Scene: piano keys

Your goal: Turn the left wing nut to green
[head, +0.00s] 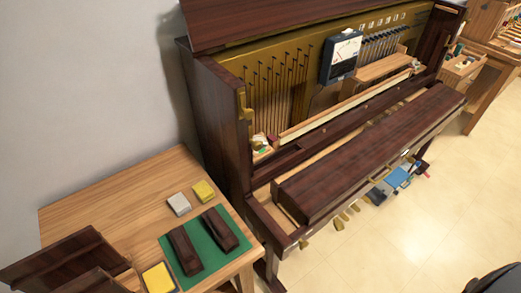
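An upright piano with its front open stands across the middle. A brass fitting (245,106), possibly the left wing nut, sits on the inner edge of the piano's dark left side panel (222,125). It is too small to make out its turn or any colour mark. A small green item (264,150) and a reddish one lie in a wooden tray below it. A similar fitting on the right side is not clear to me. Neither of my grippers can be made out; a dark rounded shape at the lower right corner is cut off.
A wooden table (110,192) at the left bears a green mat (205,268) with dark blocks, and sponge-like yellow and grey blocks. A dark red-brown lid (365,150) covers the keys. A meter (341,55) hangs inside. Brass pedals and blue items lie below; the tiled floor at right is clear.

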